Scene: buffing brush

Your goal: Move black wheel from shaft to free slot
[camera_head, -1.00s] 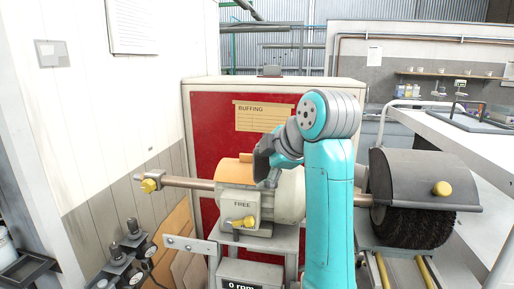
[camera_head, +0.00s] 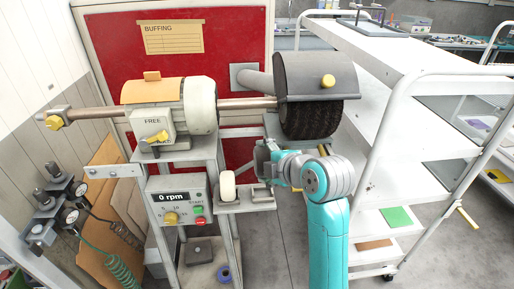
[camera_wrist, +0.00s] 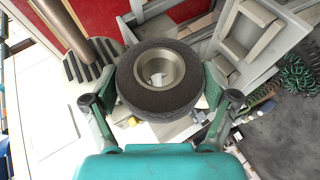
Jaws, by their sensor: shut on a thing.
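My gripper (camera_wrist: 160,100) is shut on a black wheel (camera_wrist: 137,94), with one finger at each side of its rim. The wheel has a dark tread and a pale metal hub with an open bore, and faces the wrist camera. In the head view my gripper (camera_head: 268,160) is below the right-hand guard, right of the motor stand; the wheel cannot be made out clearly there. The shaft (camera_head: 92,114) left of the motor carries no wheel. A bracket (camera_head: 245,205) below my gripper holds a white wheel (camera_head: 228,185) on its left; its right slot (camera_head: 263,193) looks empty.
A dark brush (camera_head: 312,115) sits on the right shaft under a grey guard (camera_head: 300,72), close above my gripper. The control box (camera_head: 178,200) reads 0 rpm. A white cart (camera_head: 400,130) stands at the right. Gauges and hoses (camera_head: 62,205) are at the lower left.

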